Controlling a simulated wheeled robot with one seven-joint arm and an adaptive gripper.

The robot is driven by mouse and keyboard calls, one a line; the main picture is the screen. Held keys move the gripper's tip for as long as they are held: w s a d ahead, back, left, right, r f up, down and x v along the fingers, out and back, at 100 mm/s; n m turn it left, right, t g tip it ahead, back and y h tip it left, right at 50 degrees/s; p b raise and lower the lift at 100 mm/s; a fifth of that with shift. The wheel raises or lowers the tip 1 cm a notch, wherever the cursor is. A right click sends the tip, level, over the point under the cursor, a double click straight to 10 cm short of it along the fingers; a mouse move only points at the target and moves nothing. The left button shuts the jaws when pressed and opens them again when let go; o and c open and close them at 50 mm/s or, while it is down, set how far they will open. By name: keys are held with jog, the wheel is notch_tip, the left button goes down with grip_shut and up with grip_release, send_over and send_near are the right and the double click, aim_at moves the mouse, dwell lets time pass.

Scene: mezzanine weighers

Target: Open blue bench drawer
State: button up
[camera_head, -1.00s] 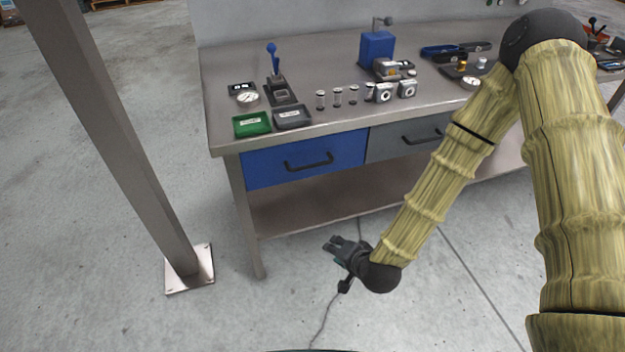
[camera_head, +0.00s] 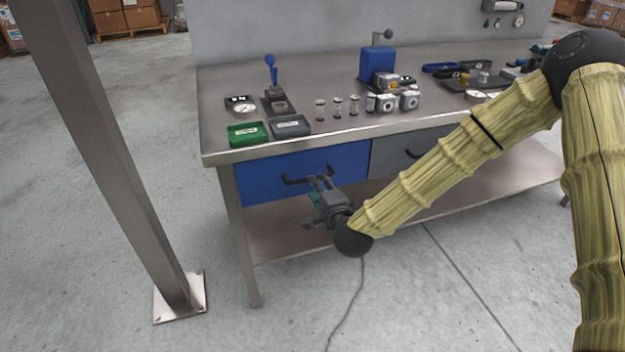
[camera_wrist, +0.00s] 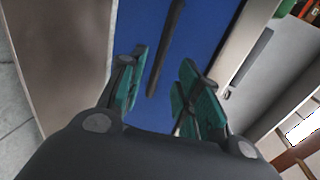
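The blue bench drawer (camera_head: 262,176) is under the left end of the bench top, and its front looks flush with the bench. Its dark bar handle (camera_head: 297,181) is partly covered by my gripper (camera_head: 316,181) in the head view. In the wrist view, the blue drawer front (camera_wrist: 207,30) fills the middle, and the black handle (camera_wrist: 166,48) runs from the top down to between the fingers. My gripper (camera_wrist: 160,88) is open, with a teal-padded finger to each side of the handle's near end. I cannot tell whether it touches the handle.
A grey drawer (camera_head: 405,150) sits to the right of the blue one. The bench top (camera_head: 330,75) holds a green tray (camera_head: 247,133), a grey tray (camera_head: 290,127) and several weights. A steel post (camera_head: 110,150) stands at the left. A lower shelf (camera_head: 275,232) lies beneath.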

jog(key=x, duration=0.6)
jog(key=shift+w+a, duration=0.15)
jog(key=shift+w, duration=0.15)
grip_shut()
